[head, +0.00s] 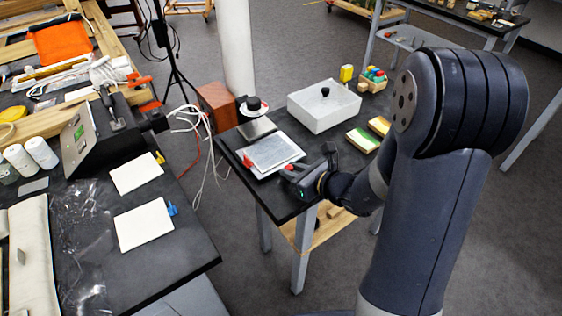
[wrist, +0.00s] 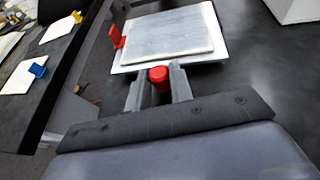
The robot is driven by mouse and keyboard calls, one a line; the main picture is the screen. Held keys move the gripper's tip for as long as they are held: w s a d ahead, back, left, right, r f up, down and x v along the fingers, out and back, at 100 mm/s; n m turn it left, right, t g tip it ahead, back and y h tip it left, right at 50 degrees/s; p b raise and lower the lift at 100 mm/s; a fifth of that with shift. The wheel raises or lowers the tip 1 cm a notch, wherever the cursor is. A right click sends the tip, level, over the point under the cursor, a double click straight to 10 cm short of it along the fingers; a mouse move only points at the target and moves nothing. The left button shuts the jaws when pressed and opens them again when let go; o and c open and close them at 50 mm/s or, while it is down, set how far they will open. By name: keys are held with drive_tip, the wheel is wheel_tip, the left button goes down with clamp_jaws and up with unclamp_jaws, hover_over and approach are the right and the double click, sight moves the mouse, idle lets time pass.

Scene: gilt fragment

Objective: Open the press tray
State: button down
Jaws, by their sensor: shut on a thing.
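The press tray (head: 272,153) is a flat white and grey tray on the small black table, and it also shows in the wrist view (wrist: 165,36). A red knob (wrist: 159,76) stands at its near edge. My gripper (wrist: 160,84) is shut on the red knob, with one finger on each side of it. In the head view my gripper (head: 292,175) is at the tray's near right edge. A red clip (wrist: 116,36) sits at the tray's left edge. How the knob joins the tray is hidden by the fingers.
Behind the tray stand a dark plate (head: 257,129) and a black knob-like item on a white disc (head: 253,106). A white box (head: 323,107) with a black knob and small coloured blocks (head: 363,139) are to the right. Cables (head: 203,150) hang left of the table.

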drive_tip(key=shift+s+d, duration=0.45)
drive_tip(key=shift+s, duration=0.2)
drive_tip(key=shift+s+d, duration=0.4)
drive_tip(key=shift+s, duration=0.25)
drive_tip(key=c, duration=1.3)
unclamp_jaws()
drive_tip(key=shift+o, duration=0.2)
drive_tip(key=p+v, duration=0.1)
drive_tip(key=v, duration=0.9)
drive_tip(key=shift+s+d, duration=0.25)
drive_tip(key=shift+s, duration=0.05)
drive_tip(key=shift+r, duration=0.1)
